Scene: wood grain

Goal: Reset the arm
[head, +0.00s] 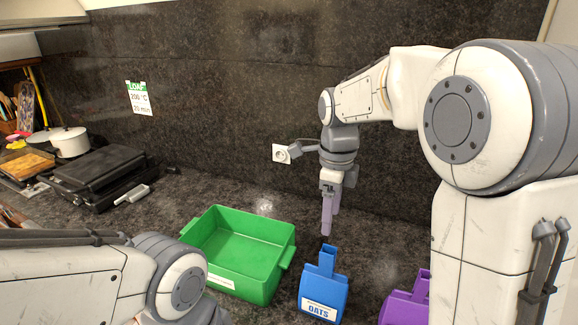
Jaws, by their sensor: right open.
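My right arm reaches in from the right, and its gripper (327,232) points down with lilac fingers, seen nearly edge-on. It is open and hangs in front of the dark wall. In the picture its tips are just above the handle of a blue scoop (322,290) labelled OATS; I see no contact. Nothing shows between the fingers. My left arm shows at the lower left, but its gripper is out of view.
An empty green bin (240,222) stands left of the blue scoop. A purple scoop (405,308) is at the right, partly hidden by my right arm. A black grill (98,178) and a white pot (70,143) stand at the left. A wall socket (281,154) is behind.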

